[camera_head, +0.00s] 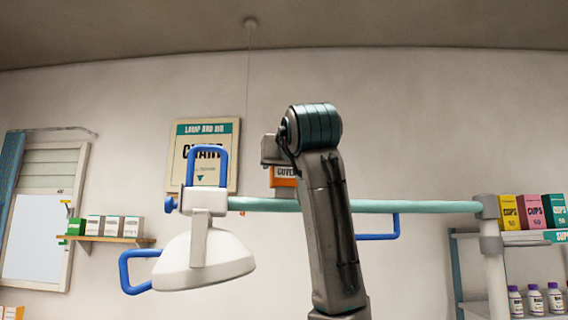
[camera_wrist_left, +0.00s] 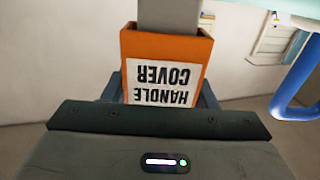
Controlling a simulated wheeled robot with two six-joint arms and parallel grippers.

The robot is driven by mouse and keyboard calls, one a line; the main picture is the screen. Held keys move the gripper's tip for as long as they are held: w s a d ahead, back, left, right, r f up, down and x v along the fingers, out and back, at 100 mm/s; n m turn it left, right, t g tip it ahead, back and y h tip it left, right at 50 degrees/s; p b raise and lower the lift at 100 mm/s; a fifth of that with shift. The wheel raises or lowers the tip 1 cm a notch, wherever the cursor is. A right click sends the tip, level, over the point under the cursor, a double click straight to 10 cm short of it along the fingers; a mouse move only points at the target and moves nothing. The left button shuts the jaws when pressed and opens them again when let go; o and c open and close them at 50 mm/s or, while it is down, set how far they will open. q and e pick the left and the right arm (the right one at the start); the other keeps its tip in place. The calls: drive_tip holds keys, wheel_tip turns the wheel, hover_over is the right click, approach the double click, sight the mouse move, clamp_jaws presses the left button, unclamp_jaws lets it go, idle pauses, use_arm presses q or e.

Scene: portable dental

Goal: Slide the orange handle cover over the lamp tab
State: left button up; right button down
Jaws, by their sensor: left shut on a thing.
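The orange handle cover (camera_wrist_left: 127,55) with a white label fills the middle of the left wrist view, its lettering upside down there. My left gripper (camera_wrist_left: 162,92) is shut on it, with dark fingers at both sides. The grey lamp tab (camera_wrist_left: 170,14) comes down from the top edge and its end passes behind the cover's near rim, seemingly into the opening; how deep is hidden. In the head view my arm hides most of this. An orange piece with a white label (camera_head: 284,178) shows beside the arm; I cannot tell if it is the cover.
The teal lamp bar (camera_head: 430,206) runs behind my arm to a white post (camera_head: 495,260). The white lamp head (camera_head: 205,260) with blue handles hangs at the left. A blue handle (camera_wrist_left: 298,92) also stands close at the right of the wrist view. A stocked shelf is far right.

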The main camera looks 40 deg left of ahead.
use_arm(q)
drive_tip(key=shift+f+b, duration=0.55)
drive_tip(key=shift+f, duration=0.1)
use_arm(e)
drive_tip(key=shift+f, duration=0.6)
use_arm(q)
drive_tip(key=o, duration=1)
drive_tip(key=shift+o, duration=0.2)
use_arm(e)
drive_tip(key=shift+a, duration=0.15)
use_arm(q)
drive_tip(key=shift+d, duration=0.15)
drive_tip(key=b+v, duration=0.3)
drive_tip(key=v, duration=0.7)
drive_tip(key=shift+s+d+b, duration=0.15)
drive_tip(key=shift+s+b, duration=0.1)
drive_tip(key=shift+b, duration=0.1)
use_arm(e)
drive_tip(key=w+f, duration=0.2)
drive_tip(key=f, duration=0.1)
